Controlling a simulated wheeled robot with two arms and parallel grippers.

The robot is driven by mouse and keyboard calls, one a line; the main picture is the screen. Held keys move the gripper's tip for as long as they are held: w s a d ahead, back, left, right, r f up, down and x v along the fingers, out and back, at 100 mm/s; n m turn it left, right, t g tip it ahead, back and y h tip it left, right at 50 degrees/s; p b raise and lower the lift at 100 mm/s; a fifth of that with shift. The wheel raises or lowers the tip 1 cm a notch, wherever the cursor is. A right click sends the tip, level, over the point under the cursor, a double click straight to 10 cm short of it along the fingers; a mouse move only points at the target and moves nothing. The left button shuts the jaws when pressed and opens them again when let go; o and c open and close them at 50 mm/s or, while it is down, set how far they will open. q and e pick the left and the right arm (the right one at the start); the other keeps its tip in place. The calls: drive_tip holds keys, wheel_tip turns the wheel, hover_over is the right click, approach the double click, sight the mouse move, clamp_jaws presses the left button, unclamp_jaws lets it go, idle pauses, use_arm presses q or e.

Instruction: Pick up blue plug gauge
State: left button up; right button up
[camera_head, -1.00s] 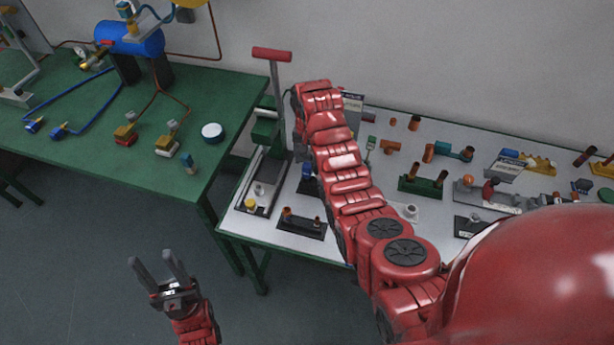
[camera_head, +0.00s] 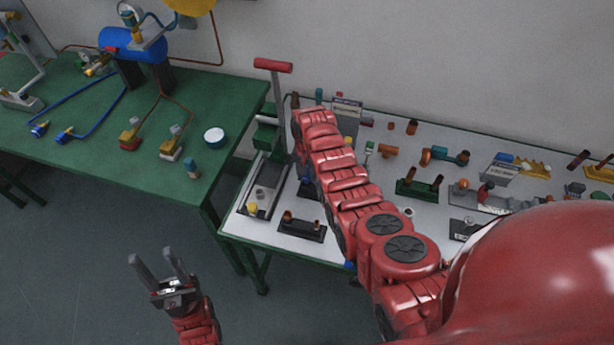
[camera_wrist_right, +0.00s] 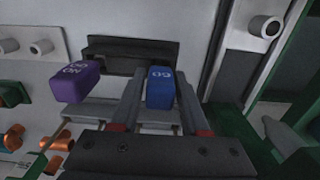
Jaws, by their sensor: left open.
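In the right wrist view, the blue plug gauge (camera_wrist_right: 160,88) is a small blue block with pale lettering, standing at a dark holder (camera_wrist_right: 135,55). My right gripper (camera_wrist_right: 158,95) is open, with one finger on either side of the blue gauge. A narrow gap shows at the left finger; I cannot tell whether the right finger touches it. A purple gauge (camera_wrist_right: 72,82) sits just left of the fingers. In the head view my right arm hides its own gripper. My left gripper (camera_head: 155,266) is open and empty, over the floor in front of the tables.
The white-topped table (camera_head: 330,250) holds many small parts and stands. A press with a red handle (camera_head: 272,66) rises left of my right arm. The green table (camera_head: 90,160) carries a blue tank (camera_head: 135,46) and hoses. The floor around my left gripper is clear.

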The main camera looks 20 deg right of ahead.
clamp_jaws()
drive_tip(key=shift+r, duration=0.1)
